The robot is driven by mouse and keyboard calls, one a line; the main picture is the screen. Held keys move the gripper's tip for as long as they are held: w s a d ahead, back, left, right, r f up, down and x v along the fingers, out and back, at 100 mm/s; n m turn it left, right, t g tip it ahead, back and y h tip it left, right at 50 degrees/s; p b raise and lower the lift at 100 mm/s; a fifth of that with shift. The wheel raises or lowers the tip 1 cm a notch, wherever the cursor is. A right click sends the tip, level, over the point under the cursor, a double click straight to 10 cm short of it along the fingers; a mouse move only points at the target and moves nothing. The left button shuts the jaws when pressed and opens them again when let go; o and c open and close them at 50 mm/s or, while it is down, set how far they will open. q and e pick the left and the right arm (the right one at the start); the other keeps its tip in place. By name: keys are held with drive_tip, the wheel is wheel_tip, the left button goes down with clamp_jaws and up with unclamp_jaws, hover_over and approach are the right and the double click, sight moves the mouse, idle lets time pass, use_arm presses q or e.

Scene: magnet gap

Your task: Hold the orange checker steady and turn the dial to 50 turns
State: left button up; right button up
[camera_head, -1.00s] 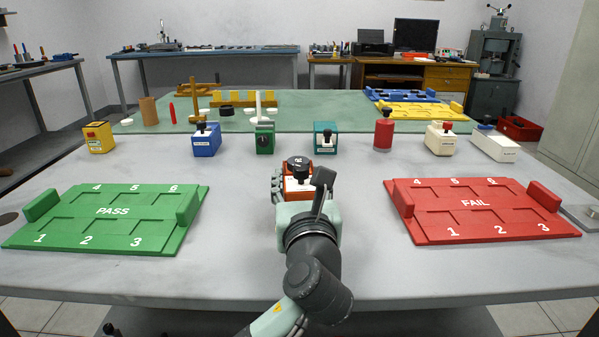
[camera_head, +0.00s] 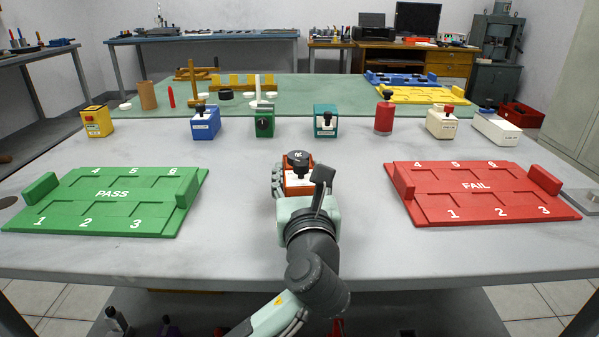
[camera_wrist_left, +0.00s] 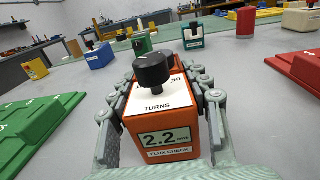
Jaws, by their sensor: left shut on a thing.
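The orange checker (camera_head: 297,185) stands on the grey table in the middle, partly hidden behind my left gripper (camera_head: 297,190) in the head view. In the left wrist view the checker (camera_wrist_left: 165,130) shows a display reading 2.2 and a label TURNS. A black dial (camera_wrist_left: 152,70) sits on its top and also shows in the head view (camera_head: 299,158). My left gripper (camera_wrist_left: 160,115) has its fingers on both sides of the checker and is shut on it. My right gripper is in neither view.
A green PASS tray (camera_head: 112,212) lies left and a red FAIL tray (camera_head: 470,205) right. Several boxes stand behind, including a blue one (camera_head: 205,125), a green one (camera_head: 264,126) and a teal one (camera_head: 325,124). Bare table lies between the checker and each tray.

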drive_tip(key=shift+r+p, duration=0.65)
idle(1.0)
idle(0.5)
